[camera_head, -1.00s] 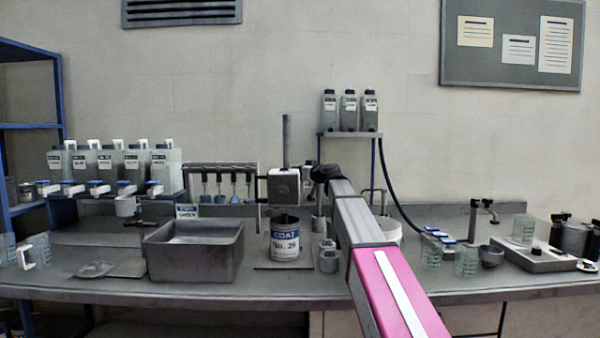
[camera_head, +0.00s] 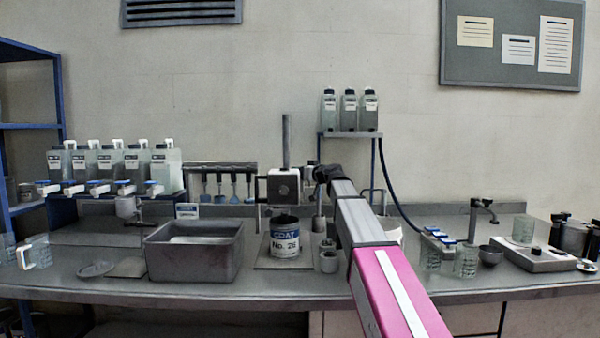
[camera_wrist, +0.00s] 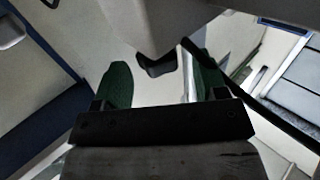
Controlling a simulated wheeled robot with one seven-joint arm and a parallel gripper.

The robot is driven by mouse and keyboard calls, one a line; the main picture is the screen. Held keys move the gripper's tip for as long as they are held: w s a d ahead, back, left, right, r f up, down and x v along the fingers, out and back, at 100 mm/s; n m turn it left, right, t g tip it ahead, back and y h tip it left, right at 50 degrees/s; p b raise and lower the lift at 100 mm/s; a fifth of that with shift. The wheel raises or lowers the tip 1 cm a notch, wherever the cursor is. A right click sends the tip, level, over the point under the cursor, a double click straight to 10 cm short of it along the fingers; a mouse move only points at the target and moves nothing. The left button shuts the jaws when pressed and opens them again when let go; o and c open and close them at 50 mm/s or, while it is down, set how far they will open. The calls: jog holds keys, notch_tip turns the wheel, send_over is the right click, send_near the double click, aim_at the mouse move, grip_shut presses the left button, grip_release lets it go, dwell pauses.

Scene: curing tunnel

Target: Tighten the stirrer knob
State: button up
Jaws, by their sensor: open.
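The stirrer stands behind the paint can, with an upright rod and a boxy head (camera_head: 284,187) with a dark round spot on its front. My gripper (camera_head: 314,175) is just right of this head, small and partly hidden by my wrist. In the wrist view my gripper (camera_wrist: 162,82) is open, with its two green-padded fingers apart. A dark knob-like part (camera_wrist: 156,66) under a pale housing (camera_wrist: 150,22) shows between the fingers. It looks like the stirrer knob, but contact with the fingers cannot be told. The knob cannot be made out in the head view.
The can labelled No. 26 (camera_head: 285,241) stands below the stirrer head. A grey basin (camera_head: 195,262) is to its left and small cups (camera_head: 329,260) to its right. A bottle shelf (camera_head: 350,134) stands behind my arm. The bench's front edge (camera_head: 250,293) is clear.

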jog(key=v, duration=0.9)
jog(key=shift+s+d, duration=0.1)
